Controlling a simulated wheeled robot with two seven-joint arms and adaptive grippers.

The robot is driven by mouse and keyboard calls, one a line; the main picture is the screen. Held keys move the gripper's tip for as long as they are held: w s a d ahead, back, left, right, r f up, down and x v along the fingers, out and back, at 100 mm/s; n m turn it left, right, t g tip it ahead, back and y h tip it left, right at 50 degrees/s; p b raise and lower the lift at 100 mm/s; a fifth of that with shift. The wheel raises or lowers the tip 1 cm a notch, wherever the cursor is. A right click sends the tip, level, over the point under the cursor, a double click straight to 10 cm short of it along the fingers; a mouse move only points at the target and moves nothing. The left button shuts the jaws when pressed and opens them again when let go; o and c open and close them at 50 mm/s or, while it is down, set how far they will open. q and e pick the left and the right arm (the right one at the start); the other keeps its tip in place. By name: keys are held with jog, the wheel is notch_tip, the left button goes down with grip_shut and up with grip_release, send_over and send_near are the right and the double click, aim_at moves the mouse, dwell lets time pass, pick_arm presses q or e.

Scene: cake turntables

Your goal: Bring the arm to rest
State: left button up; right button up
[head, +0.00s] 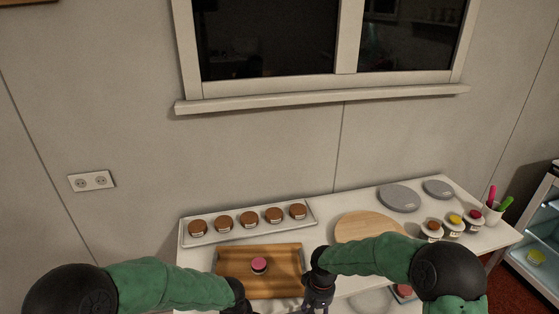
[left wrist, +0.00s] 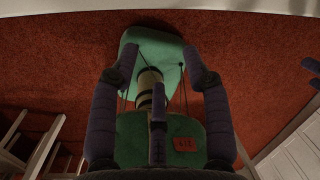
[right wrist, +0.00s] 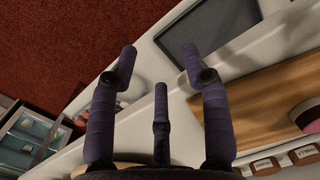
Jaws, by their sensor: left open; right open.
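My left arm comes in low from the left in the head view, and its gripper is hardly visible at the bottom edge. In the left wrist view my left gripper (left wrist: 158,55) is open and empty, with red carpet and my own green base below it. My right arm bends in from the right in the head view. My right gripper (head: 318,302) hangs at the table's front, just right of the wooden tray (head: 240,290). In the right wrist view my right gripper (right wrist: 160,55) is open with nothing between its fingers.
A pink-topped cake (head: 259,265) stands on the wooden tray. A round wooden board (head: 365,224), grey discs (head: 398,198) and small bowls (head: 431,230) stand right. A dark flat slab (right wrist: 205,30) lies near the table edge.

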pick_arm(q)
jog(key=s+f+n+h, duration=0.1)
jog(key=s+f+n, duration=0.6)
jog(key=n, duration=0.8)
jog(key=s+f+n+g+h, duration=0.1)
jog(key=s+f+n+h, duration=0.1)
jog(key=s+f+n, duration=0.6)
jog(key=shift+d+f+n, duration=0.3)
jog(key=shift+f+n, duration=1.15)
jog(key=shift+n, duration=1.95)
pick_arm(e)
jog(key=s+f+m+t+y, duration=0.1)
jog(key=s+f+m+y, duration=0.2)
jog(key=s+f, duration=1.4)
jog(key=shift+s+a+m, duration=0.4)
jog(key=shift+s+a, duration=0.05)
jog(key=shift+s, duration=1.2)
jog(key=shift+f, duration=0.1)
